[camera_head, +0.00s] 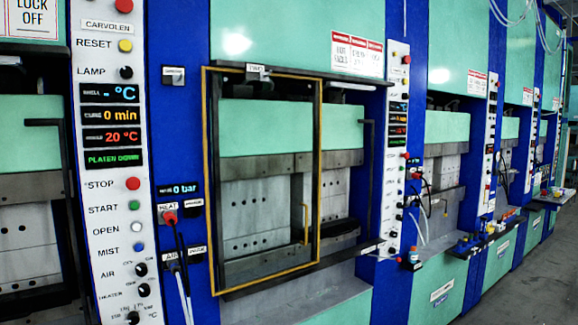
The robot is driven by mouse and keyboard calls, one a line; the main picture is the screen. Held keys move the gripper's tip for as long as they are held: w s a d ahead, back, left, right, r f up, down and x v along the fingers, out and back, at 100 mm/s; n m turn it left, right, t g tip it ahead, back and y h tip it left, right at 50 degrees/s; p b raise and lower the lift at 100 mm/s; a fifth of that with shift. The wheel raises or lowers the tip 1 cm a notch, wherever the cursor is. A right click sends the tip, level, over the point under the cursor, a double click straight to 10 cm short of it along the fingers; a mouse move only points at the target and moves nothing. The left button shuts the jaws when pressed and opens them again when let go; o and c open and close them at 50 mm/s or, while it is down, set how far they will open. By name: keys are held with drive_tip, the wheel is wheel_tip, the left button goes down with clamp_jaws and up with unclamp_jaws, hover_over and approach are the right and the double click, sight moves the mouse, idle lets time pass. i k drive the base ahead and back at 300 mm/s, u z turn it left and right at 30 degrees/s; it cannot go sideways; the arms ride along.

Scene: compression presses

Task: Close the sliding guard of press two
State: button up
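Press two, marked by a small "TWO" plate (258,69), stands in the middle of the view. Its sliding guard (208,180) is a yellow-edged frame with a see-through middle and an upright yellow handle (305,223) near its right edge. The guard stands over the left and middle part of the press opening. A strip of the opening (342,190) to the right of the guard is uncovered, with the green and grey press parts showing. My gripper is not in view.
A control panel (118,200) with displays and buttons stands left of press two, with cables (180,260) hanging beside it. Another panel (393,150) stands to its right. More presses (440,180) recede to the right, with small items on their ledges. Grey floor (535,275) shows at lower right.

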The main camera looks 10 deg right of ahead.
sight(204, 69)
drive_tip(key=k, duration=0.65)
drive_tip(key=u, duration=0.3)
drive_tip(key=i, duration=0.9)
drive_tip(key=u, duration=2.4)
drive_tip(key=k, duration=0.65)
drive_tip(key=z, duration=1.25)
drive_tip(key=i, duration=0.5)
drive_tip(key=u, duration=0.05)
